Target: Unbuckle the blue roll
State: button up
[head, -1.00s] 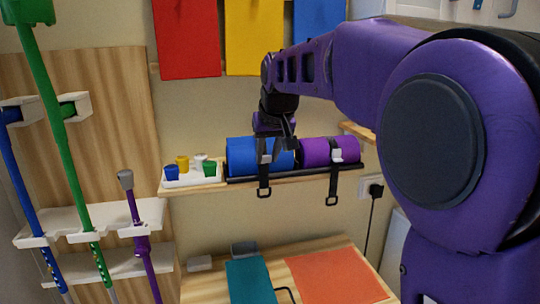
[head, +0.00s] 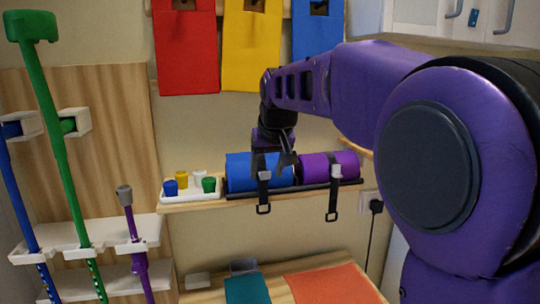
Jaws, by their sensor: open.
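The blue roll (head: 239,173) lies on its side in a dark tray on a wall shelf. A black strap (head: 263,195) runs down its front, with a pale buckle (head: 264,175) and a loop end hanging below the shelf edge. My gripper (head: 284,162) is open and empty, in front of the right part of the blue roll, just up and right of the buckle. It hides part of the roll and the upper strap. I cannot tell whether a finger touches the roll.
A purple roll (head: 318,167) with its own strap and buckle (head: 336,171) lies close on the right. A white tray (head: 177,195) with small coloured cups stands on the left of the shelf (head: 205,205). Coloured bands hang above; walking aids stand at far left.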

jog(key=v, duration=1.7)
jog(key=shift+s, duration=0.1)
